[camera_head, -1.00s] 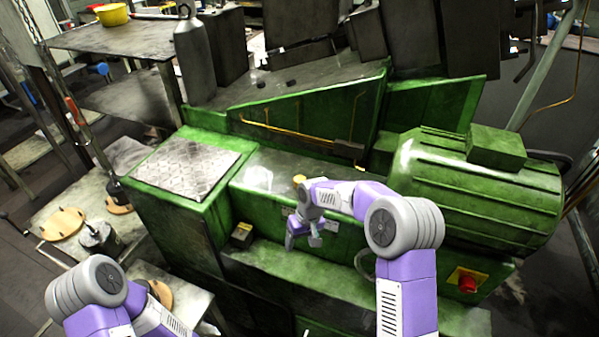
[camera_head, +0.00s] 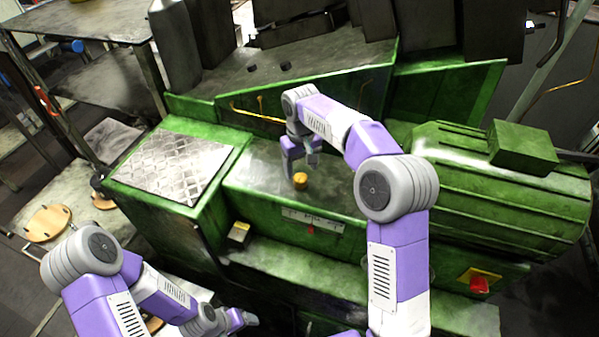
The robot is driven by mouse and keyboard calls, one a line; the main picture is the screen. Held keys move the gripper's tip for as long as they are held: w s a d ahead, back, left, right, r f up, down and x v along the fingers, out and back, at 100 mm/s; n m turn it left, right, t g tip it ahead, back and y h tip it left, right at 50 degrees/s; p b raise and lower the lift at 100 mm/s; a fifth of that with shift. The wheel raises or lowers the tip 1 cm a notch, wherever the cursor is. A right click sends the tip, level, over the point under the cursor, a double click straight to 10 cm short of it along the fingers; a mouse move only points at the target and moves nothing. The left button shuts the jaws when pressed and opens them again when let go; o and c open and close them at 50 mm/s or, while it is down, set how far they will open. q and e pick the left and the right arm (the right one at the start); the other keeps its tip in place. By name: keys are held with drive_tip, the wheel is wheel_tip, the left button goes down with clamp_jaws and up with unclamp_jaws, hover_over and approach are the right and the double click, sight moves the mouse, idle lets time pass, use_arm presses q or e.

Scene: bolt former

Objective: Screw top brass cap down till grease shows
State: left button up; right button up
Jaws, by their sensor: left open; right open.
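The brass cap (camera_head: 300,181) is a small yellow cylinder standing upright on the green machine's top surface (camera_head: 262,187). My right gripper (camera_head: 302,170) is open, just above and behind the cap, with its fingers pointing down; I cannot tell whether a finger touches the cap. My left gripper (camera_head: 246,319) is low at the bottom of the view, in front of the machine, open and well away from the cap. No grease can be made out at this size.
A ribbed green motor housing (camera_head: 500,185) stands to the right, with a red button (camera_head: 480,285) below it. A metal tread plate (camera_head: 178,167) lies to the left. A sloped green guard (camera_head: 240,112) rises behind the cap. A small box (camera_head: 238,232) sits on the front ledge.

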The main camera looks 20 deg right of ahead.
sight(301, 178)
wheel_tip(301, 178, down, 5)
drive_tip(key=shift+r, duration=0.1)
drive_tip(key=shift+c, duration=0.2)
drive_tip(key=c, duration=1)
